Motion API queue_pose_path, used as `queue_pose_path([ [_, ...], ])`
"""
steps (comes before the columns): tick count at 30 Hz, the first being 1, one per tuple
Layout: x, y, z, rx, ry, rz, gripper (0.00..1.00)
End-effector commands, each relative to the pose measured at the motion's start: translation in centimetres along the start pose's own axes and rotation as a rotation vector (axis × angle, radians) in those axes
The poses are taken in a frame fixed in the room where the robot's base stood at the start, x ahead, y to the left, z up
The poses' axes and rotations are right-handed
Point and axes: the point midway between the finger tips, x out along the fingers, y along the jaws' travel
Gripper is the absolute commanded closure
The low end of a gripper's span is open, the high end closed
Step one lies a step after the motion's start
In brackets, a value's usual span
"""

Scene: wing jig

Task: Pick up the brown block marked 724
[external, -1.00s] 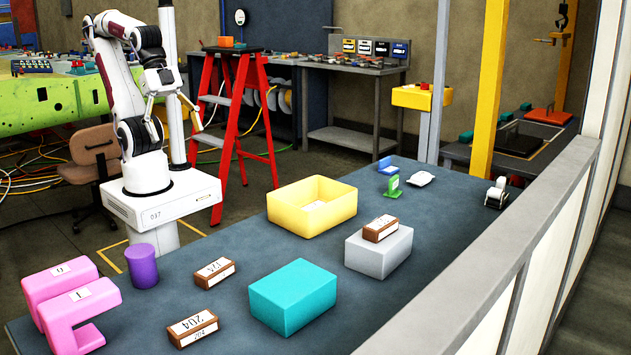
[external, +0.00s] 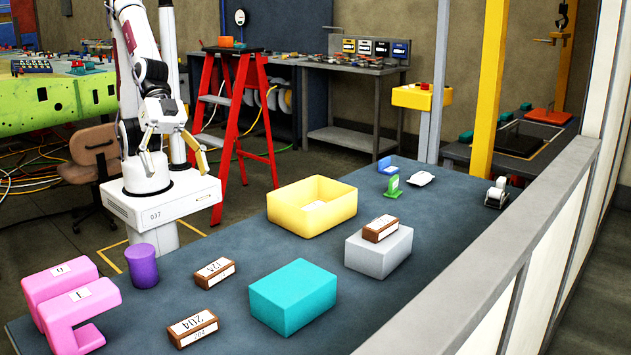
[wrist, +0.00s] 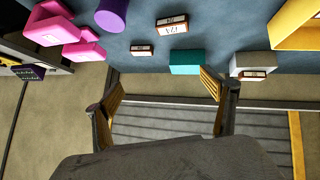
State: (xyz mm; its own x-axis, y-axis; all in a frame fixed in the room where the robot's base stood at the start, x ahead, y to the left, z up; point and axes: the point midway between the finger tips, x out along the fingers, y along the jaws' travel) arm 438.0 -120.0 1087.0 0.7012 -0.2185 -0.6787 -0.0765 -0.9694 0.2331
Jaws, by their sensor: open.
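A brown block with a white label (external: 215,272) lies on the blue-grey table between the purple cylinder and the teal block; its label appears to read 724. It also shows near the top of the wrist view (wrist: 172,24). A second brown block, marked 204 (external: 193,327), lies nearer the front edge. A third brown block (external: 381,229) sits on the grey block; its label is too small to read. My gripper (external: 175,150) is open and empty, high above the table's back left side. Its spread fingers show in the wrist view (wrist: 162,82), apart from every block.
Pink stepped pieces (external: 72,305) and a purple cylinder (external: 142,266) stand left. A teal block (external: 293,297), a grey block (external: 378,252) and an open yellow bin (external: 312,207) stand to the right. A low wall (external: 520,255) runs along the table's right side.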

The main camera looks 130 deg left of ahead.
Motion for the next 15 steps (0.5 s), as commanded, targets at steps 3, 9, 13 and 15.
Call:
queue_pose_path([
  [3, 2.2, 0.6, -0.4, -0.012, 0.028, -0.006, 0.16],
  [9, 5.4, 0.9, -0.9, -0.034, 0.084, -0.035, 0.16],
  [13, 7.4, 0.9, -1.0, -0.041, 0.122, -0.064, 0.16],
  [15, 8.5, 0.9, -0.9, -0.044, 0.141, -0.083, 0.16],
])
